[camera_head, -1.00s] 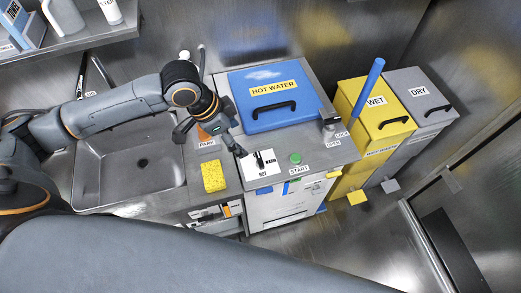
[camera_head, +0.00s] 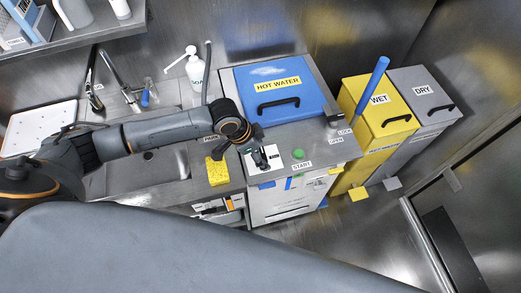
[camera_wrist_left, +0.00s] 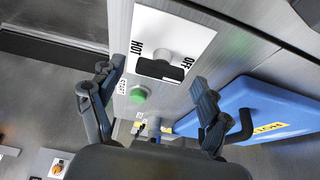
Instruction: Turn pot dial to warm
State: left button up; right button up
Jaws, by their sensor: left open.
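The pot dial is a black bar knob (camera_head: 262,158) on a white plate (camera_head: 251,168), at the front left of the hot water unit. In the left wrist view the knob (camera_wrist_left: 160,69) lies crosswise on its plate (camera_wrist_left: 172,33), which reads HOT at the left and OFF at the right. My left gripper (camera_head: 240,147) is above and beside the dial in the head view. In the left wrist view my left gripper (camera_wrist_left: 152,97) is open, fingers wide apart and empty, with the knob beyond and between them. My right gripper is not in view.
A green START button (camera_head: 298,154) sits right of the dial. The blue HOT WATER lid (camera_head: 278,105) with a black handle is behind. A yellow sponge (camera_head: 218,171) lies to the left. A soap bottle (camera_head: 195,72) stands by the sink. Yellow WET (camera_head: 382,112) and grey DRY (camera_head: 425,100) bins are right.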

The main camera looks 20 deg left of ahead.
pick_arm(q)
jog(key=shift+c, duration=0.2)
jog(key=c, duration=1.1)
